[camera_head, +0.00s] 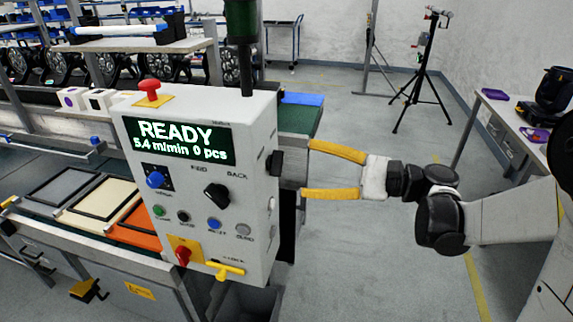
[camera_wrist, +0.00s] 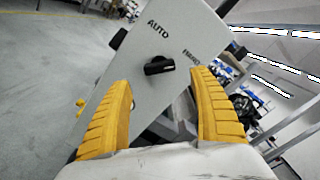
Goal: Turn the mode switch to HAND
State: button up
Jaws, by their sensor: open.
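The mode switch is a black knob on the right side face of the white control box (camera_head: 262,225). It shows in the wrist view as the black knob (camera_wrist: 159,66), with AUTO printed up and left of it and a blurred label up and right. Its bar lies nearly level in that picture; which label it points to I cannot tell. In the head view the knob (camera_head: 274,163) stands out from the box edge. My gripper (camera_head: 306,168) has yellow fingers, open and empty. The fingertips (camera_wrist: 161,80) lie either side of the knob in the picture, seemingly short of it.
A conveyor (camera_head: 300,119) runs behind.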

jog(key=v, duration=0.5)
